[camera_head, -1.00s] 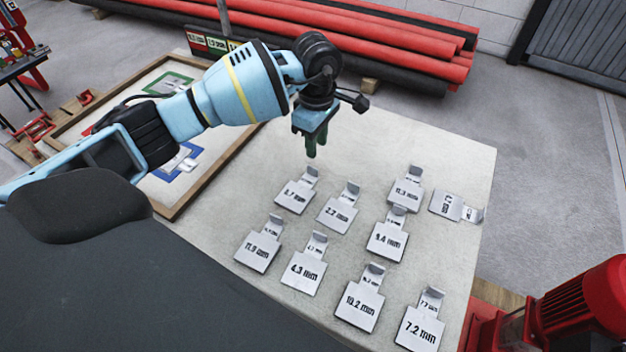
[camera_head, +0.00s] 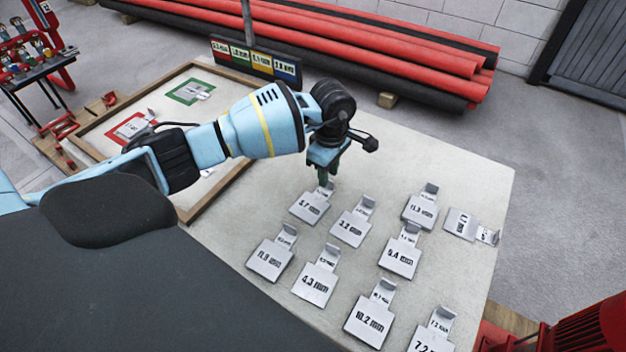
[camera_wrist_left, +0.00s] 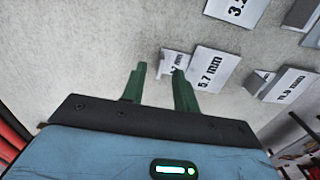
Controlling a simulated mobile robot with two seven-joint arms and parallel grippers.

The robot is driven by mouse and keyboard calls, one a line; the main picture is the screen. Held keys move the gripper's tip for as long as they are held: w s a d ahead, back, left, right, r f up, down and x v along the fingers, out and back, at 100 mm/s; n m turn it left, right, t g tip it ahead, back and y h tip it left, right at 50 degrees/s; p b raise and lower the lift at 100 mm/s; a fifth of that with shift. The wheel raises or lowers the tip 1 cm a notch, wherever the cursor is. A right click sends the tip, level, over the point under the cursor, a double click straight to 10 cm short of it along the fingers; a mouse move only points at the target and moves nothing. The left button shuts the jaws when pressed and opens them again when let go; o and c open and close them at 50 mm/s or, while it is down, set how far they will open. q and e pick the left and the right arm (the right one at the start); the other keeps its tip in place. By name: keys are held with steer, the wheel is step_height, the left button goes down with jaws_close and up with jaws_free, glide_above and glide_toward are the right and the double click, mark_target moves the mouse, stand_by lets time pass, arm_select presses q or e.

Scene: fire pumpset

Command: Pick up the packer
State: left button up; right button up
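Several flat grey packers with upturned tabs and printed thicknesses lie spread on the pale tabletop (camera_head: 440,150). The 5.7 mm packer (camera_head: 309,208) is the one closest to my left gripper (camera_head: 325,180). In the left wrist view the two green fingers (camera_wrist_left: 160,72) are apart with nothing held between them. The 5.7 mm packer (camera_wrist_left: 212,70) lies just beyond the right finger, its tab by that fingertip. The fingertips look close to the tab; I cannot tell whether they touch it. The 3.2 mm packer (camera_head: 350,228) lies to its right. My right gripper is not in view.
A wood-framed board (camera_head: 190,212) with coloured outlines adjoins the packers on the left, with a coloured label sign (camera_head: 256,62) behind. Red and black pipes (camera_head: 400,55) lie on the floor beyond. Red machinery (camera_head: 590,325) stands at lower right. The tabletop's far right is clear.

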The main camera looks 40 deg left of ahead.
arm_select(q)
steer(key=shift+f, duration=0.7)
jaws_close()
steer(key=shift+r, duration=0.1)
